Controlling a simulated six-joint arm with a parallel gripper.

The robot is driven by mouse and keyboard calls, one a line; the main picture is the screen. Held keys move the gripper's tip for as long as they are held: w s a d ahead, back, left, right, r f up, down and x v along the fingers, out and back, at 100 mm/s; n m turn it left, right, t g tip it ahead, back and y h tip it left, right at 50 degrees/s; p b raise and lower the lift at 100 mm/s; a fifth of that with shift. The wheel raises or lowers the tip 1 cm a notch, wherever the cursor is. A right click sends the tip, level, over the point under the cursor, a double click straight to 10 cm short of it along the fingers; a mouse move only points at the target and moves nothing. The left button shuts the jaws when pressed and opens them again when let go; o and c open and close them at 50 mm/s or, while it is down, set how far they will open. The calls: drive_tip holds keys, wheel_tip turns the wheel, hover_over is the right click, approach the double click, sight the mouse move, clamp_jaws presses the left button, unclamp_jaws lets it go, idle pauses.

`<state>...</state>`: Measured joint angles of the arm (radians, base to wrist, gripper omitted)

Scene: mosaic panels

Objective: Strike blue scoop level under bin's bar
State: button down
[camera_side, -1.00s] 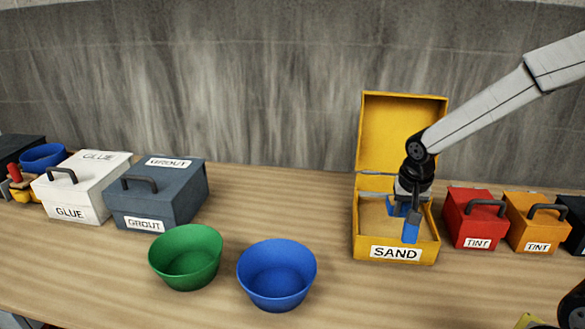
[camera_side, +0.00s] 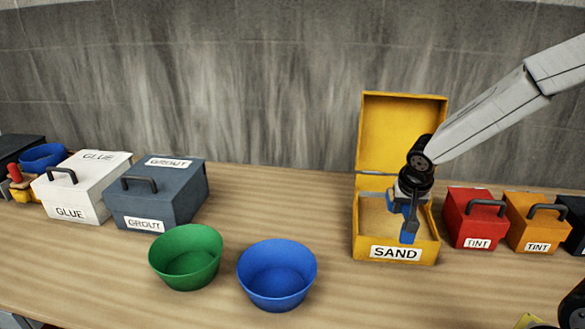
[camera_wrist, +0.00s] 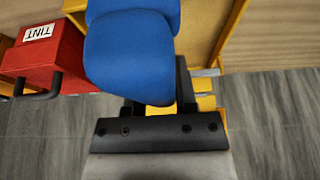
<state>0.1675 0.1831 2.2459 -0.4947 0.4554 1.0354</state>
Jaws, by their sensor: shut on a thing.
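The open yellow bin labelled SAND (camera_side: 396,254) stands right of centre in the side view, its lid raised at the back and pale sand inside. A thin grey bar (camera_side: 372,174) shows near the top of its back; part of it is behind my gripper. My gripper (camera_side: 410,212) is over the bin's opening, shut on the blue scoop (camera_side: 409,232). In the wrist view the scoop (camera_wrist: 132,55) fills the upper middle, in front of the jaws (camera_wrist: 160,98). The scoop's contents are hidden, and I cannot tell whether it touches the bar.
A green bowl (camera_side: 186,258) and a blue bowl (camera_side: 277,276) stand in front. Closed GROUT (camera_side: 160,193) and GLUE (camera_side: 85,186) boxes are at left. A red TINT box (camera_side: 474,220) and an orange one (camera_side: 530,225) stand close to the bin's right.

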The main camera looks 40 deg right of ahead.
drive_tip(key=shift+f, duration=2.15)
drive_tip(key=shift+w+d, duration=0.2)
drive_tip(key=shift+w, duration=0.05)
drive_tip(key=shift+w+d+r, duration=0.1)
drive_tip(key=shift+w+d, duration=2.3)
drive_tip(key=shift+s+a, duration=2.65)
drive_tip(key=shift+r, duration=2.35)
